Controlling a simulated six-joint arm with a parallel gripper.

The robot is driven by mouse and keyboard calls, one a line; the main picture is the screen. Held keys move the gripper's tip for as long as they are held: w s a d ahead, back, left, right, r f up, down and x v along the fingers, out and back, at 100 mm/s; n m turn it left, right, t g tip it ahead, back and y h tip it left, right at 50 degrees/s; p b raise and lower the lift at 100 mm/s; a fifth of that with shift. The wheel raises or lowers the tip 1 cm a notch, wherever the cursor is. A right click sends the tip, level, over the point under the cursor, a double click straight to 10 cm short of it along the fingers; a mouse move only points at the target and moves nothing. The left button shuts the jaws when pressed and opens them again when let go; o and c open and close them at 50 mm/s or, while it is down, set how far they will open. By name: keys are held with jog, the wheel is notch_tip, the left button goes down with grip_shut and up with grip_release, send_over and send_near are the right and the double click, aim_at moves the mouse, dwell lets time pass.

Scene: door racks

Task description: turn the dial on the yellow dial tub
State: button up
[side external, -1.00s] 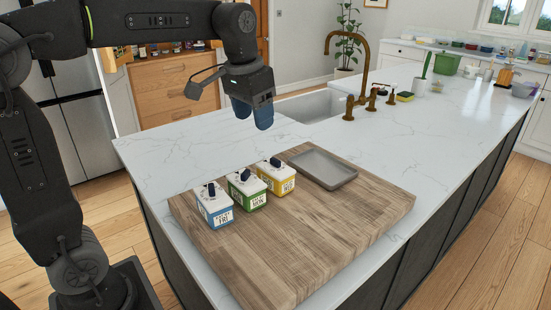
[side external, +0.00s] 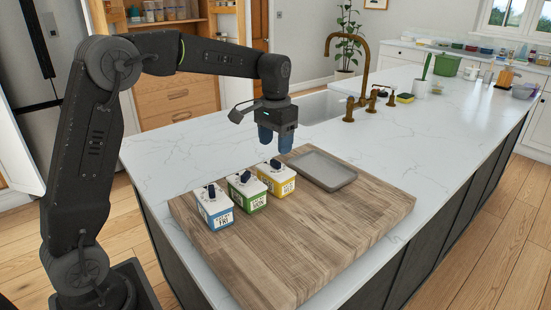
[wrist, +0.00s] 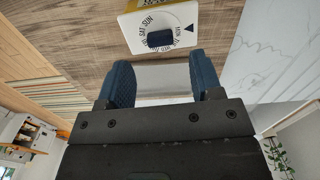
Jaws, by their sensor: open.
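The yellow dial tub (side external: 277,181) stands on the wooden board, rightmost in a row of three tubs. Its white lid carries a dark dial knob (side external: 276,164). In the wrist view the white lid (wrist: 150,22) shows at the top, with day names and a dark blue triangle around the knob (wrist: 160,38). My gripper (side external: 275,142) hangs above and slightly behind the yellow tub, pointing down, apart from it. Its two blue fingers (wrist: 158,85) are open, with nothing between them. The tub's lower body is mostly out of the wrist view.
A green tub (side external: 248,192) and a blue tub (side external: 215,210) stand left of the yellow one on the wooden board (side external: 320,235). A shallow grey tray (side external: 322,170) lies to the right. The front of the board is clear. A brass tap (side external: 360,70) rises behind.

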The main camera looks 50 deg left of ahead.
aim_at(276, 161)
jog(key=shift+f, duration=2.55)
jog(key=c, duration=0.9)
jog(key=shift+c, duration=0.2)
jog(key=shift+n, duration=0.5)
jog(key=n, duration=0.3)
jog(key=shift+n, duration=2.4)
